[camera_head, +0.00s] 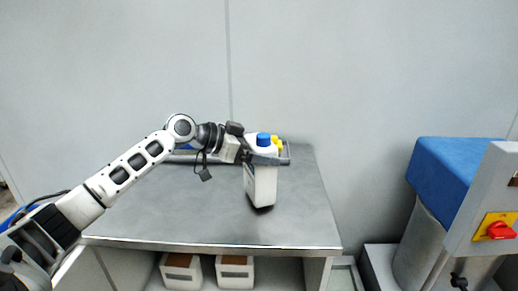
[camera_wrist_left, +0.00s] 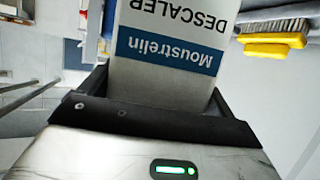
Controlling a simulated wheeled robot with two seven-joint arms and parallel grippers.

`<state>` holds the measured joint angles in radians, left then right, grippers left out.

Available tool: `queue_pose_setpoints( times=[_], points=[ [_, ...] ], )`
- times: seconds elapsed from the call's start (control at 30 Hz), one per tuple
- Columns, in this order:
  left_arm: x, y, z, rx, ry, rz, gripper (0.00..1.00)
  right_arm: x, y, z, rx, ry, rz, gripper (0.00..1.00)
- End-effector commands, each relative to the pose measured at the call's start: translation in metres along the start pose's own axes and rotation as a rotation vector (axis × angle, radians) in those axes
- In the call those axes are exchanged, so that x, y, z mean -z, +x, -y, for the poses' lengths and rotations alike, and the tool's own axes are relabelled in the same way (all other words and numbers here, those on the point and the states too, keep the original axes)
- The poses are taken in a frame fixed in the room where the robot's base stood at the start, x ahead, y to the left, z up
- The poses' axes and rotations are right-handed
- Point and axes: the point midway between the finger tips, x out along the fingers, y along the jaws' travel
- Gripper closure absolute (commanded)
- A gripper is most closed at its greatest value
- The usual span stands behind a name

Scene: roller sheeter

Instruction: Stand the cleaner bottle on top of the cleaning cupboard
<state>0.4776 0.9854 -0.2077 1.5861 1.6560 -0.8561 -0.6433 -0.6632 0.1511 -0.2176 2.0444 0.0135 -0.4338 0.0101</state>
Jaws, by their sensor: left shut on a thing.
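The cleaner bottle (camera_head: 262,185) is white with a blue cap and stands out over the grey counter top (camera_head: 190,215) in the head view, leaning slightly. My left gripper (camera_head: 263,159) is shut on its upper part, just below the cap. In the left wrist view the bottle (camera_wrist_left: 165,82) shows between the fingers, its blue and white label reading "Moustrelin DESCALER" upside down. A dark patch lies under the bottle's base; I cannot tell whether it touches the top. I cannot tell whether this counter is the cleaning cupboard. My right gripper is not in view.
A grey tray (camera_head: 286,160) with yellow-handled things lies behind the bottle near the wall. Two white bins (camera_head: 235,272) sit below the counter. A machine with a blue cover (camera_head: 440,172) and a red switch (camera_head: 500,230) stands at right. The counter's front and left are clear.

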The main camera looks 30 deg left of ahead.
Motion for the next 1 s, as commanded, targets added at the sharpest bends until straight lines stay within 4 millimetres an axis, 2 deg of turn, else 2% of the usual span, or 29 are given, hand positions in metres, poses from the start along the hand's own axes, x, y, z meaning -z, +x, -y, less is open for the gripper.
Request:
queue_pose_setpoints(
  times=[0.4, 0.43, 0.47, 0.77, 0.87, 1.0],
  points=[
    [-0.002, 0.001, 0.001, 0.005, 0.004, -0.013, 0.82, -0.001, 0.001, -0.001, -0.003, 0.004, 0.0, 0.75],
    [-0.006, 0.002, 0.0, 0.002, 0.001, -0.003, 0.06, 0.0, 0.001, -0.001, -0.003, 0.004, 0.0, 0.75],
    [-0.006, 0.002, 0.0, 0.002, 0.001, -0.003, 0.0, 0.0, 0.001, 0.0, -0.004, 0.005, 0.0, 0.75],
    [-0.006, -0.001, 0.001, 0.003, 0.001, -0.002, 0.0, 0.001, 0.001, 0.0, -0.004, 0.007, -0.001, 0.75],
    [-0.008, -0.011, 0.001, 0.004, 0.0, 0.0, 0.0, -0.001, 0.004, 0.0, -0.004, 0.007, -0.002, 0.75],
    [-0.011, -0.039, 0.001, 0.005, 0.001, 0.002, 0.0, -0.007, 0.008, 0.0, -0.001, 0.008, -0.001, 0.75]
  ],
)
